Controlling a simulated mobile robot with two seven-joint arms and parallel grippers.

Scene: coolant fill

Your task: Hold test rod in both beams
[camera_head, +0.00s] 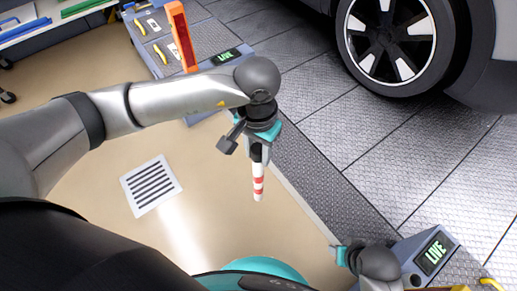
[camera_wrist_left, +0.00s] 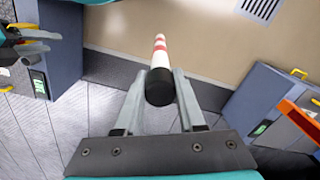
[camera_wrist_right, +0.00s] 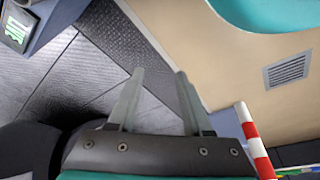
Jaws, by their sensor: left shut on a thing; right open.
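The test rod (camera_head: 258,184) is white with red bands and a black grip end. My left gripper (camera_head: 257,148) is shut on that black end, and the rod hangs down above the floor in the head view. In the left wrist view the black end of the rod (camera_wrist_left: 160,87) sits between both fingers. My right gripper (camera_wrist_right: 160,74) is open and empty in its own wrist view. The rod (camera_wrist_right: 254,140) shows there at the right, outside the fingers. No beams are visible in any view.
Two grey-blue cabinets carry green LIVE displays, one at the back (camera_head: 227,56) and one at the lower right (camera_head: 435,252). An orange post (camera_head: 181,38) stands on the back one. A car wheel (camera_head: 388,38) is at upper right. A floor grate (camera_head: 151,186) lies on the open beige floor.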

